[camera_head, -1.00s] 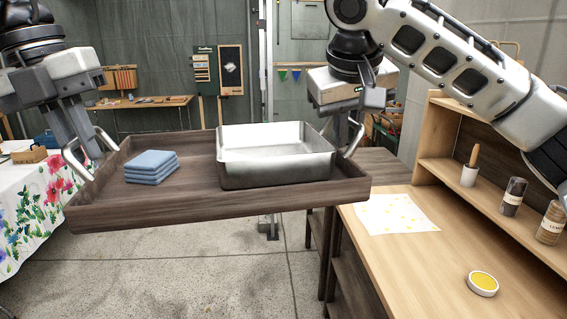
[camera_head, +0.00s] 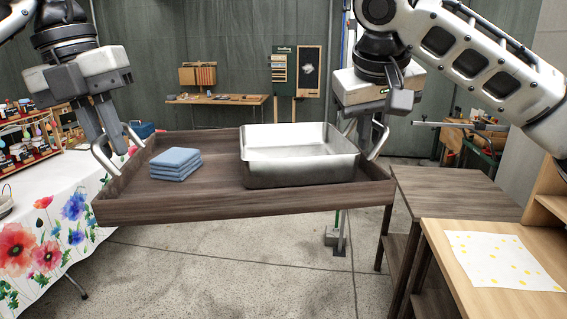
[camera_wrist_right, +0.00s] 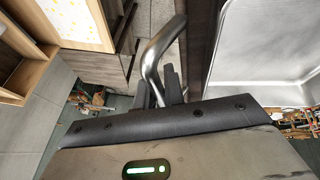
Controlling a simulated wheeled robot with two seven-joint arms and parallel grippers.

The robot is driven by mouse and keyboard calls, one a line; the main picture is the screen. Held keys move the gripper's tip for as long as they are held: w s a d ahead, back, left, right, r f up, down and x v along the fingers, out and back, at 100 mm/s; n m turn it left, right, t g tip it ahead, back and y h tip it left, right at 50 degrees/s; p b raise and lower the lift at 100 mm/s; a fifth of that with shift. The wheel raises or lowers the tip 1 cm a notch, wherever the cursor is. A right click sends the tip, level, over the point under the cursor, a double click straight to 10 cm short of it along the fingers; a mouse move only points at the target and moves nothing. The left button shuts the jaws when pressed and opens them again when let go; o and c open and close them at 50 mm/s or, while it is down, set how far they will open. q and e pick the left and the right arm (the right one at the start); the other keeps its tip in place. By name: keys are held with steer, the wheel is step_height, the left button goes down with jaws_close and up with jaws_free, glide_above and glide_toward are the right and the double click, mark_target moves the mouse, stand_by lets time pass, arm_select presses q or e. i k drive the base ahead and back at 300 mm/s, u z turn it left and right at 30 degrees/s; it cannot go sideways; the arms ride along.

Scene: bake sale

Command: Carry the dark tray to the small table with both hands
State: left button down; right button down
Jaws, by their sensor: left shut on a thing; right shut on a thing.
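The dark wooden tray (camera_head: 240,211) hangs level in the air between my two grippers in the head view. My left gripper (camera_head: 112,146) is shut on the tray's left metal handle. My right gripper (camera_head: 364,138) is shut on the right metal handle. The wrist view shows the right fingers (camera_wrist_right: 164,92) at the bent handle (camera_wrist_right: 154,58), beside the tray's dark edge. A metal baking pan (camera_head: 300,170) sits on the tray's right half, and folded blue cloths (camera_head: 176,163) lie on its left half. A small dark table (camera_head: 455,192) stands just right of the tray.
A table with a flowered cloth (camera_head: 50,225) stands close on the left. A light wooden bench (camera_head: 455,295) with a yellow-dotted sheet (camera_head: 500,260) is at front right. Another wooden table (camera_head: 215,99) stands at the back wall. Concrete floor (camera_head: 235,270) is clear below.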

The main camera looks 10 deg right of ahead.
mark_target(447, 197)
steer(key=i, duration=4.5)
steer(key=z, duration=3.55)
steer(key=i, duration=1.65)
steer(key=z, duration=0.05)
